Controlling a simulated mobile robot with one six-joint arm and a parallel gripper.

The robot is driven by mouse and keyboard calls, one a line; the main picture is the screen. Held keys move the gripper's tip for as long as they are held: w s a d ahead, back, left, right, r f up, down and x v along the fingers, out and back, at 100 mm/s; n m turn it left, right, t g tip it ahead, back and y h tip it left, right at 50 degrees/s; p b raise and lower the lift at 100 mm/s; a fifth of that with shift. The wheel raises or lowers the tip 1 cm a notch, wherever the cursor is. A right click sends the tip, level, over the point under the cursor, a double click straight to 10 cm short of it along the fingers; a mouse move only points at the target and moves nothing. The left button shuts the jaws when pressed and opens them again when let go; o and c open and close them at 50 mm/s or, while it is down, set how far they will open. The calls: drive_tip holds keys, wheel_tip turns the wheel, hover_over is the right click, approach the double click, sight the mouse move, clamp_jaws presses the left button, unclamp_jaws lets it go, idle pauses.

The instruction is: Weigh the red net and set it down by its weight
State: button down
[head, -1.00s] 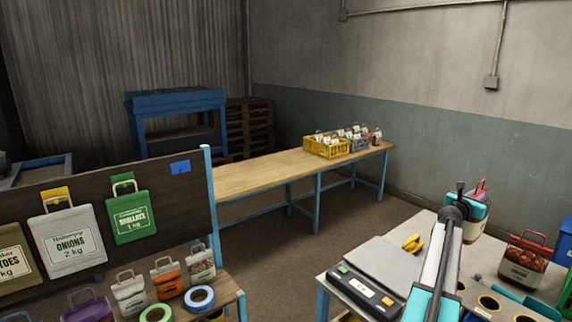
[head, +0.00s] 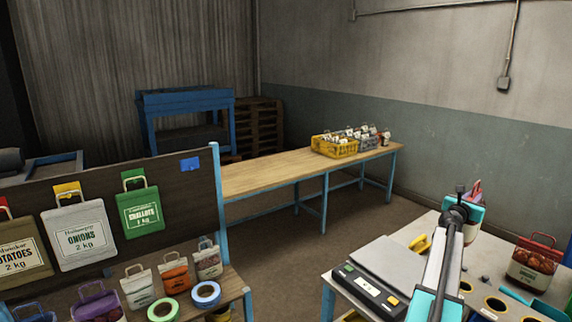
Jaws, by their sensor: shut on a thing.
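My gripper (head: 475,191) is at the right, above the near right table, partly hidden by my wrist. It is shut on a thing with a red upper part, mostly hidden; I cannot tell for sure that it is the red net. The scale (head: 404,262) stands on the table to the left of my gripper, its grey plate bare where I can see it and its display too small to read. A white sack with a red handle and a red filling (head: 533,264) stands on the table to the right of my gripper.
The near right table (head: 424,223) has several round dark holes near its front. A yellow tool (head: 421,244) lies behind the scale. A board with hanging sacks (head: 82,239) and a bench with tape rolls (head: 206,292) are at left. A long table (head: 262,172) holds crates at the back.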

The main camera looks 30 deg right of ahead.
drive_tip(key=w+a+f+n+t+y, duration=0.3)
drive_tip(key=w+a+t, duration=0.1)
drive_tip(key=w+a, duration=0.6)
drive_tip(key=w+a+f+n+t+y, duration=0.2)
drive_tip(key=w+a+n+t+y, duration=0.15)
drive_tip(key=w+a, duration=0.6)
drive_tip(key=w+a+f+n+t+y, duration=0.25)
drive_tip(key=w+a+n+t, duration=0.2)
drive_tip(key=w+a, duration=0.55)
drive_tip(key=w+a+f+n+t+y, duration=0.2)
drive_tip(key=w+a+y, duration=0.15)
drive_tip(key=a, duration=0.65)
drive_tip(key=w+a+f+n+t+y, duration=0.1)
drive_tip(key=w+a+f+n+y, duration=0.2)
drive_tip(key=a, duration=0.8)
drive_tip(key=a+f+n+g+y, duration=0.15)
drive_tip(key=a+n+y, duration=0.6)
drive_tip(key=a, duration=1.45)
drive_tip(key=s+a+f+n+g+y, duration=0.1)
drive_tip(key=s+a+n+g+y, duration=0.25)
drive_tip(key=a, duration=0.65)
drive_tip(key=s+a+f+g+y, duration=0.1)
drive_tip(key=s+a+g+y, duration=0.1)
drive_tip(key=s+a+y, duration=0.6)
wheel_tip(320, 180, down, 14)
drive_tip(key=w+a+h+b, duration=0.2)
drive_tip(key=b, duration=1.1)
drive_tip(key=shift+w+a+r, duration=0.15)
drive_tip(key=shift+w, duration=0.25)
